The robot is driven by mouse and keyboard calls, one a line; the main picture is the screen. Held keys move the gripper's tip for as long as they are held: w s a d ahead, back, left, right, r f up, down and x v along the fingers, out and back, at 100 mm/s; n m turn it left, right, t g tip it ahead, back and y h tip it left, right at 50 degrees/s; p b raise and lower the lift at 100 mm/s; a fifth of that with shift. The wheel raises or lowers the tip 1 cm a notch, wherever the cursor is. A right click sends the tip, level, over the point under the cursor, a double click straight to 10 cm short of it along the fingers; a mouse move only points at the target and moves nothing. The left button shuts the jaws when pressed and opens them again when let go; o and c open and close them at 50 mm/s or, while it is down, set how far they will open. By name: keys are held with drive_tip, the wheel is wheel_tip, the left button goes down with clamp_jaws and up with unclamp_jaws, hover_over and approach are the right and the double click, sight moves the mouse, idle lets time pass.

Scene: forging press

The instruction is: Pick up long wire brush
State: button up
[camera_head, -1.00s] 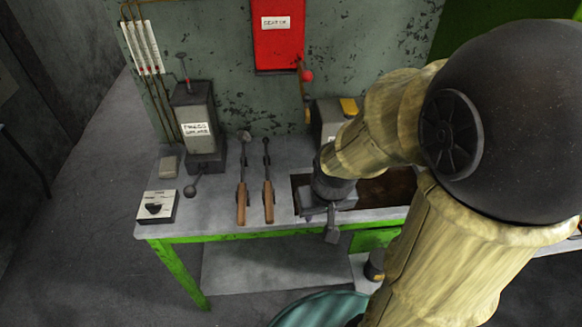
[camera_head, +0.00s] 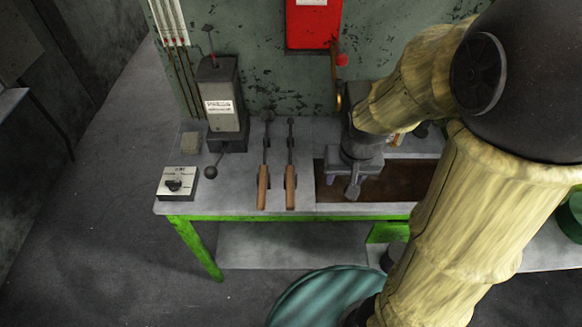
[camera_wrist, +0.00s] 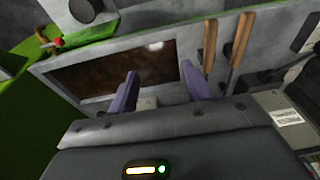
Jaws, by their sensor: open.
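Two long tools with wooden handles and thin dark shafts lie side by side on the bench, handles to the front: a left tool (camera_head: 263,187) and a right tool (camera_head: 290,187). I cannot tell which, if either, is the long wire brush. Their handles also show at the upper right in the wrist view, the left tool (camera_wrist: 242,38) and the right tool (camera_wrist: 210,45). My gripper (camera_head: 343,184) is open and empty, over the brown-filled trough, right of both tools. Its purple fingers (camera_wrist: 160,75) stand apart in the wrist view.
A trough (camera_head: 395,180) is sunk in the bench (camera_head: 235,200). A grey lever box (camera_head: 219,95) and a dial box (camera_head: 177,184) stand left of the tools. A red panel (camera_head: 313,22) hangs on the wall. A teal round object (camera_head: 320,300) is below the front edge.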

drive_tip(key=w+a+g+p, duration=0.1)
drive_tip(key=w+a, duration=0.4)
drive_tip(key=g+p, duration=0.1)
drive_tip(key=p, duration=0.1)
hover_over(290, 183)
drive_tip(key=shift+s+f, duration=0.2)
drive_tip(key=shift+f, duration=0.25)
wheel_tip(290, 183, down, 11)
drive_tip(key=shift+f+p, duration=0.1)
drive_tip(key=shift+p, duration=0.75)
drive_tip(key=shift+f, duration=0.5)
drive_tip(key=shift+w+f+p, duration=0.1)
drive_tip(key=shift+f+p, duration=0.9)
drive_tip(key=shift+f, duration=1.6)
